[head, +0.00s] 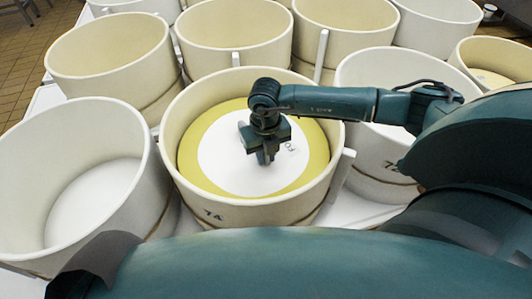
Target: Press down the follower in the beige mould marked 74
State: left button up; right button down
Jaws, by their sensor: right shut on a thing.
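The beige mould marked 74 (213,217) stands in front of me, with its number on the near outer wall. Inside it is the follower (225,160), a round white disc with a small dark mark on its right part. A yellow ring (203,177) shows around the white disc, inside the mould wall; I cannot tell whether it belongs to the follower. My right gripper (266,158) points down over the middle of the disc and is shut on the follower. The part it grips is hidden by the fingers. My left gripper is not in view.
More moulds stand behind, and another marked mould (388,185) is at the right, partly behind my right arm. White upright bars (340,175) stand in gaps between moulds. The gaps are narrow.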

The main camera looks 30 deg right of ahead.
jog(key=shift+s+f, duration=0.15)
dwell(0.6)
jog(key=c, duration=1.3)
grip_release()
jog(key=shift+o, duration=0.2)
jog(key=shift+r, duration=0.25)
notch_tip(320, 180, up, 13)
